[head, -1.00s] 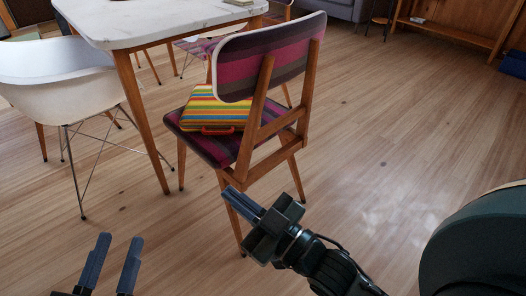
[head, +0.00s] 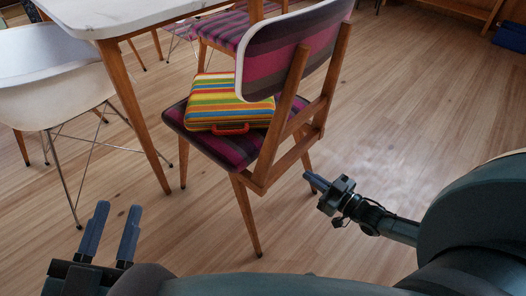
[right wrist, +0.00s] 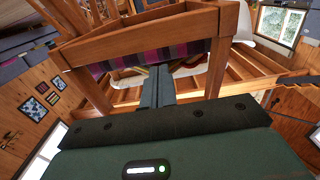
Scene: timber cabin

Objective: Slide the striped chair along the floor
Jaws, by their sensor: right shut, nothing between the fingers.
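The striped chair (head: 300,62), purple and dark with a wooden frame, stands upright on the floor with its back towards me. A rainbow-striped case (head: 228,103) with a red handle lies on its seat. My right gripper (head: 307,177) is shut and empty, low at the chair's right side near a leg; I cannot tell whether it touches. In the right wrist view the shut fingers (right wrist: 158,72) point under a wooden rail of the chair (right wrist: 145,38), with the striped seat beyond. My left gripper (head: 117,208) is open and empty at lower left, apart from the chair.
A white-topped table (head: 110,14) stands at the upper left, its near leg close to the chair's seat. A white shell chair (head: 45,75) stands at the left. A second striped chair (head: 222,30) is behind. The wooden floor (head: 410,110) to the right is clear.

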